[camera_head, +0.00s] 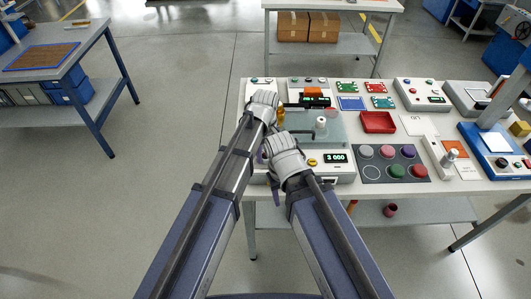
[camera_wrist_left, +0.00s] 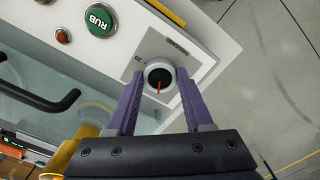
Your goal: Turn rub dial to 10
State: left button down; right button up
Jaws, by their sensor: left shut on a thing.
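The rub dial (camera_wrist_left: 151,68) is a round light-grey knob with a dark centre and a red pointer line, on a white panel in the left wrist view. The label THOUSAND and the number 20 are printed beside it. My left gripper (camera_head: 262,156) has its purple fingers on opposite sides of the dial, shut on it. The dial is hidden in the head view. A green RUB button (camera_wrist_left: 99,20) lies on the same panel. The display (camera_head: 336,158) on the machine front reads 3 000. My right gripper (camera_head: 275,188) hangs in front of the panel; its jaw gap is unclear.
A black handle (camera_wrist_left: 40,92) and a small red-brown button (camera_wrist_left: 63,35) are near the dial. A red tray (camera_head: 378,122) and a dark mat with coloured discs (camera_head: 366,175) are to the right. Open floor lies left of the table.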

aim_at(265, 156)
dwell(0.4)
pick_arm(q)
jog(key=shift+c, duration=1.5)
grip_release()
jog(key=shift+r, duration=0.1)
notch_tip(265, 156, up, 8)
jog(key=p, duration=0.8)
jog(key=shift+f, duration=0.2)
